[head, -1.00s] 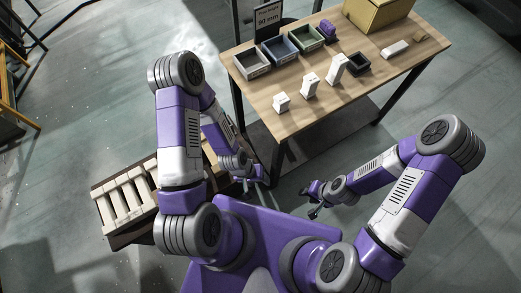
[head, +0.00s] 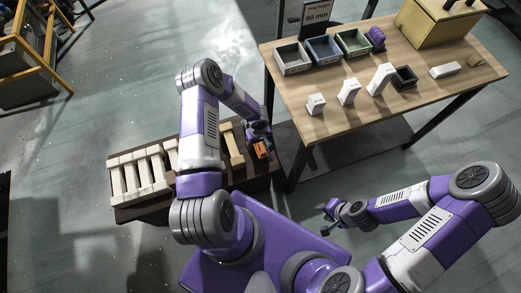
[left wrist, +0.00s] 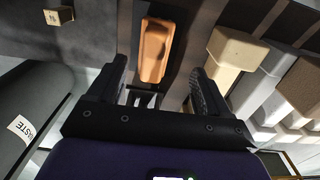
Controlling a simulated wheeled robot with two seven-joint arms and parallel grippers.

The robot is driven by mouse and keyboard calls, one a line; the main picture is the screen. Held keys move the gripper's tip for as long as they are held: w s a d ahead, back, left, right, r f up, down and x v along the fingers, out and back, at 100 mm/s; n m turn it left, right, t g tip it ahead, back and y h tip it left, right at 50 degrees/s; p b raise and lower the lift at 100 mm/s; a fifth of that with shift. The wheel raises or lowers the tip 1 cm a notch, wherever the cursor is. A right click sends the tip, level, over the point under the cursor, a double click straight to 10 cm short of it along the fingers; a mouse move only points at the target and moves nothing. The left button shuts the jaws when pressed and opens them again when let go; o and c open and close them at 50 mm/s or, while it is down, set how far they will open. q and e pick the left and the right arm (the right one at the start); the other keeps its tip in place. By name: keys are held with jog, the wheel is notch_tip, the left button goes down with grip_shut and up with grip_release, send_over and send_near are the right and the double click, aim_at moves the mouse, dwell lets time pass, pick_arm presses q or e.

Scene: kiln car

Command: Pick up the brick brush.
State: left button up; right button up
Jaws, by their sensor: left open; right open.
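An orange-brown block, which looks like the brush's wooden back (head: 261,149), lies at the right part of the dark kiln car (head: 199,190). In the left wrist view the brush (left wrist: 155,50) lies lengthwise ahead of my fingers, roughly centred between them; its bristles are hidden. My left gripper (head: 257,141) is open above or beside the brush in the head view. In the left wrist view its two dark fingers (left wrist: 155,88) stand apart with nothing held. My right gripper (head: 329,219) is open and empty over the floor, right of the car.
Cream bricks (head: 140,175) stand in rows on the car, close to my left gripper's right side in the wrist view (left wrist: 250,75). A dark bin marked WASTE (left wrist: 35,115) is at left there. A wooden table (head: 440,95) carries bins, white pieces and a box.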

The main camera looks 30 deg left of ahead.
aim_at(260, 146)
pick_arm(q)
jog(key=f, duration=0.2)
jog(key=f+b, duration=0.1)
jog(key=f, duration=0.2)
jog(key=f+b, duration=0.1)
jog(key=f, duration=0.1)
jog(key=shift+w+d+f, duration=0.15)
jog(key=shift+w, duration=0.25)
jog(key=shift+c, duration=0.2)
jog(key=c, duration=1.2)
jog(key=shift+o, duration=0.2)
notch_tip(260, 146, up, 10)
jog(key=p, duration=0.2)
jog(key=shift+p, duration=0.35)
